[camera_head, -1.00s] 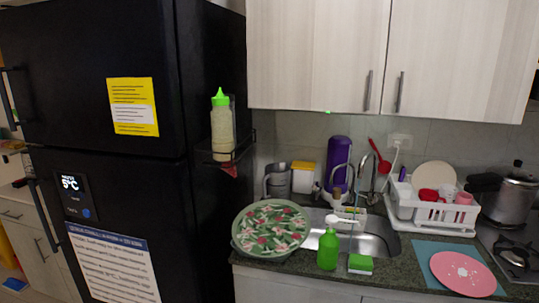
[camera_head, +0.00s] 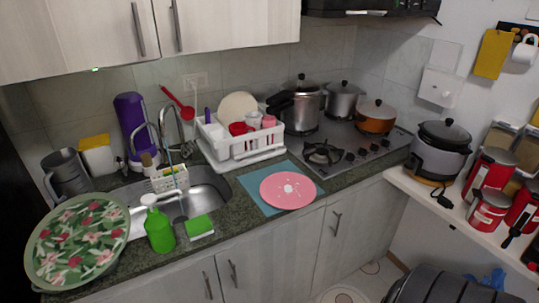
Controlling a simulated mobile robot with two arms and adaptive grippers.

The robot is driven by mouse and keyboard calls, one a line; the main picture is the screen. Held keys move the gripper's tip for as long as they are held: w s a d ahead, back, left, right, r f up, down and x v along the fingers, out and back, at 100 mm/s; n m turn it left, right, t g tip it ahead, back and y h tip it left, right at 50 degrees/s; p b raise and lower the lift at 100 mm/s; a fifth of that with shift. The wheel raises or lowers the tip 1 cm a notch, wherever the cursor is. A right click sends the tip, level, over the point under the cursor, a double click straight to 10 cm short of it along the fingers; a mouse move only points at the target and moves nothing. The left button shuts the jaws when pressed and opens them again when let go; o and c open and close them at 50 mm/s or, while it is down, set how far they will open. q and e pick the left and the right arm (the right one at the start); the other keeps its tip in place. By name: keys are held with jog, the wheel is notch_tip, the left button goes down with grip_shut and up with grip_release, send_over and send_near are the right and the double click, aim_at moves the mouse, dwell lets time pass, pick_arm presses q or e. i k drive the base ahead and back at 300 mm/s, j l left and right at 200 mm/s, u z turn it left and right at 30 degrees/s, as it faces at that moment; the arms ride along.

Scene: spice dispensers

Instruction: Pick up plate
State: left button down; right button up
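A pink plate (camera_head: 288,190) with white bits on its top lies on a blue mat (camera_head: 248,190) near the counter's front edge. A cream plate (camera_head: 238,108) stands upright in the white dish rack (camera_head: 243,151). A large green floral round dish or tray (camera_head: 77,241) sits at the left end of the counter; I cannot tell if it counts as a plate. Neither of my grippers shows in the head view.
A green soap bottle (camera_head: 158,226) and a green sponge (camera_head: 199,226) stand before the sink (camera_head: 203,189). The stove (camera_head: 345,147) holds pots and an orange pan (camera_head: 376,117). A rice cooker (camera_head: 438,155) and red canisters (camera_head: 490,207) line the right shelf.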

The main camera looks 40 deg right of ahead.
aim_at(285, 190)
jog(key=i+z, duration=0.1)
jog(key=z, duration=0.35)
jog(key=i+z, duration=0.15)
jog(key=z, duration=0.25)
jog(key=i+j+z, duration=0.1)
jog(key=z, duration=0.35)
